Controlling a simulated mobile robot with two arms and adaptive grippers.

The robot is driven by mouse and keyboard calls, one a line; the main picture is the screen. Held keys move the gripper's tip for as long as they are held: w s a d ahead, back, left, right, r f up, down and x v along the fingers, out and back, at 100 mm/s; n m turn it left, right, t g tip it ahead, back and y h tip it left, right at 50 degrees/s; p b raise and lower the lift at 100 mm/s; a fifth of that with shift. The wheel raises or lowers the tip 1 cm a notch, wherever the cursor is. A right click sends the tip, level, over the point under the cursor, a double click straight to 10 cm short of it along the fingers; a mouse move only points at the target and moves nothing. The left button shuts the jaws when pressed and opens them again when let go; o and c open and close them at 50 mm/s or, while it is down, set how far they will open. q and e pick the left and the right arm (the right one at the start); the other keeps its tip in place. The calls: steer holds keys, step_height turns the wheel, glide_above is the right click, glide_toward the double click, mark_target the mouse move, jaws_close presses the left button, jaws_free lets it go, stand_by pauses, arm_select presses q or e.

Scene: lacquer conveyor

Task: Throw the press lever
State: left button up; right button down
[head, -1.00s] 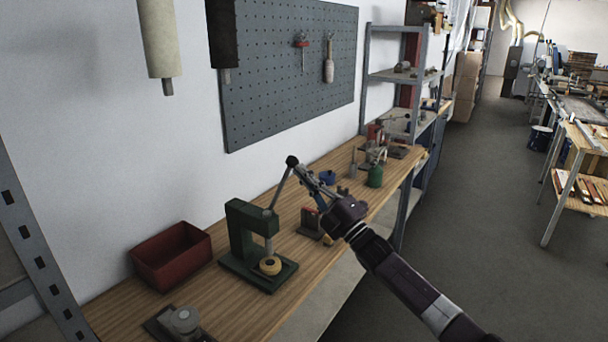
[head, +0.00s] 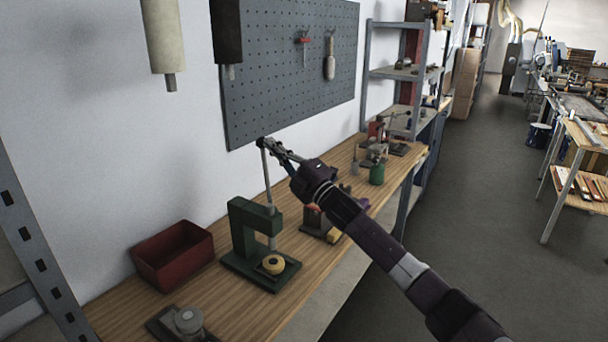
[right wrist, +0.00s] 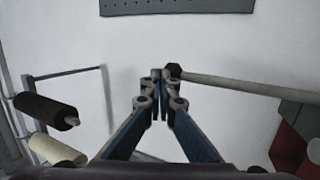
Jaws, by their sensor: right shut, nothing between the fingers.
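The green press (head: 241,232) stands on the wooden bench, with a pale yellow ring (head: 273,265) on its base under the ram. Its grey lever (head: 267,178) points nearly straight up, ending in a dark knob. My right gripper (head: 268,144) is shut and empty at the lever's top end. In the right wrist view the shut fingertips (right wrist: 160,76) are right beside the dark knob (right wrist: 175,70), and the rod (right wrist: 230,84) runs off to the right. I cannot tell whether they touch. My left gripper is not in view.
A red bin (head: 172,254) stands left of the press on the bench (head: 120,305). A grey round part on a dark plate (head: 187,322) is in front. A green bottle (head: 377,173) and other tools are farther along. Two rollers (head: 163,40) hang above left, beside the pegboard (head: 290,70).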

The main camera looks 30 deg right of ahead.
steer(key=shift+w+a+r, duration=0.1)
steer(key=shift+w+a, duration=0.1)
steer(key=shift+w, duration=0.3)
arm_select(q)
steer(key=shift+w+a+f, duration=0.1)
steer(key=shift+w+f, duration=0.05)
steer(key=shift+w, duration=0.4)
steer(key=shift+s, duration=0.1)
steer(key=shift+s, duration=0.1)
